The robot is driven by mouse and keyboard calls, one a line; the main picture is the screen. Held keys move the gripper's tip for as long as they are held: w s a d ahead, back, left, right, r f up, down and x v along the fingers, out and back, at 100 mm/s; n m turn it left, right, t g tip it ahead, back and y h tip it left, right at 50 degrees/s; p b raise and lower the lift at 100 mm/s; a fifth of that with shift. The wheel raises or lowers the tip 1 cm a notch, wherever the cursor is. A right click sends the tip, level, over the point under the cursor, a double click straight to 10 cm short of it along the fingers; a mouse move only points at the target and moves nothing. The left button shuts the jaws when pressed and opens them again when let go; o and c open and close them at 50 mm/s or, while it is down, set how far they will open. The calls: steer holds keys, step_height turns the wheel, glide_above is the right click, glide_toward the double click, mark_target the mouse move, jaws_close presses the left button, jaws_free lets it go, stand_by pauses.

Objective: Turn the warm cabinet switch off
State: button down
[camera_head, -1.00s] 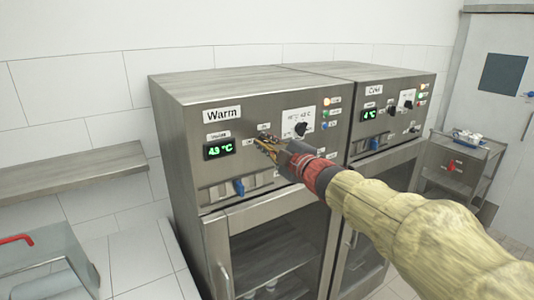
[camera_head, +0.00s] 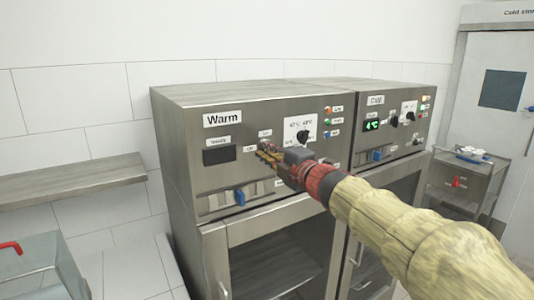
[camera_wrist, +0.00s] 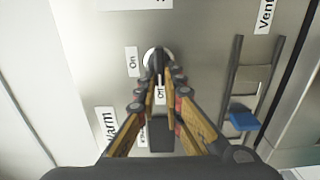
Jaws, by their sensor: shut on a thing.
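The warm cabinet (camera_head: 190,180) stands in the middle of the head view, with a white "Warm" label. Its temperature display (camera_head: 219,156) is dark. My gripper (camera_head: 266,152) is at the panel, right of the display. In the wrist view, its fingers (camera_wrist: 162,78) are closed in around the dark lever of the warm switch (camera_wrist: 156,60), which sits on a pale round plate. An "On" label (camera_wrist: 131,61) is beside the switch, and an "Off" label (camera_wrist: 160,92) shows between the fingers. In the head view the gripper hides most of the switch.
A black dial (camera_head: 303,136) and several indicator lamps (camera_head: 327,121) are close right of the gripper. A blue vent slider (camera_head: 240,197) is below. The cold cabinet (camera_head: 400,150) adjoins on the right, its display lit green. A shelf (camera_head: 70,182) is at left.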

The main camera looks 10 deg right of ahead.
steer(key=shift+f, duration=0.1)
steer(key=c, duration=1.9)
jaws_free()
steer(key=shift+s, duration=0.1)
steer(key=v, duration=1.2)
